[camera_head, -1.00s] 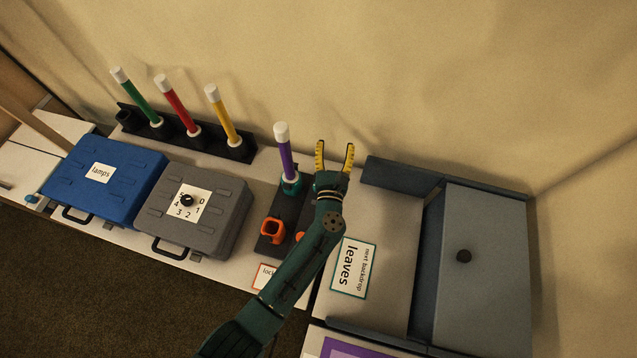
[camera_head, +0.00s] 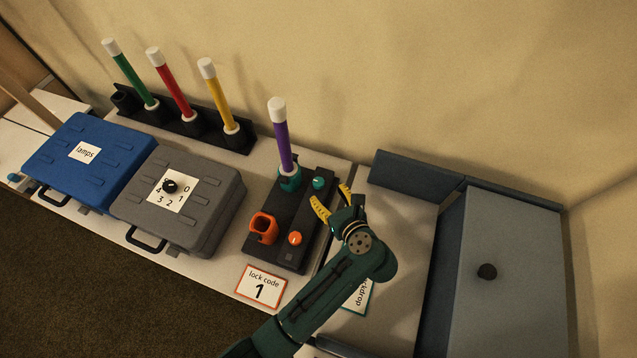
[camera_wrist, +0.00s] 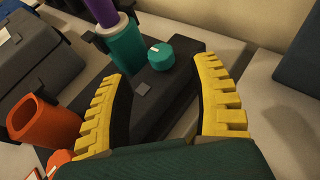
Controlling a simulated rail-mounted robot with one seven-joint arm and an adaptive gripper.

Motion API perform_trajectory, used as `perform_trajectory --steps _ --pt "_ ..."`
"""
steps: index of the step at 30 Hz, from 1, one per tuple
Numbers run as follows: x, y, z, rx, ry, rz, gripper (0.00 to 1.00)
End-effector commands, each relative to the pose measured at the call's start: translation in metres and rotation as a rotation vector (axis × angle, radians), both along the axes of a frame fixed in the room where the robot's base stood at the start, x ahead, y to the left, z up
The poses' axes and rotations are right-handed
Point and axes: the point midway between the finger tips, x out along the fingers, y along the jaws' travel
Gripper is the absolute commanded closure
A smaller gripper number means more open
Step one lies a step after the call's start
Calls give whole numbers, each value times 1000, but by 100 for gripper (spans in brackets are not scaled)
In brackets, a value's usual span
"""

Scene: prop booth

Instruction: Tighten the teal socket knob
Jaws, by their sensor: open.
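The teal socket knob (camera_head: 319,182) is a small round cap with a white mark, on the black socket block (camera_head: 285,222), right of the teal socket (camera_head: 290,178). A purple tube with a white cap (camera_head: 282,136) stands upright in that socket. My gripper (camera_head: 333,202) is open and empty, just to the front right of the knob and apart from it. In the wrist view the knob (camera_wrist: 174,53) shows beyond and between the yellow fingertips (camera_wrist: 160,75), with the teal socket (camera_wrist: 125,45) to its left.
An orange socket (camera_head: 263,228) and orange knob (camera_head: 295,238) sit on the block's near end. A grey case (camera_head: 215,205) and blue case (camera_head: 125,165) stand to the left. A card reading "lock code 1" (camera_head: 260,287) lies in front. A grey-blue cabinet (camera_head: 500,240) is at right.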

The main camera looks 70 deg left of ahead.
Motion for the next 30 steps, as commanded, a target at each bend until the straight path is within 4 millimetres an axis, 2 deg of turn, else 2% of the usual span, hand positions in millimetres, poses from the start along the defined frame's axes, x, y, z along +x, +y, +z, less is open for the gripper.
perform_trajectory --steps 3,9,13,20,30 --pt "-4 27 -14 0 1 5 38" --pt "-5 57 -25 0 -1 1 38" --pt "-6 64 -27 1 -1 -1 38" --pt "-6 64 -26 1 0 -1 37" --pt "-6 64 -26 1 0 -1 100"
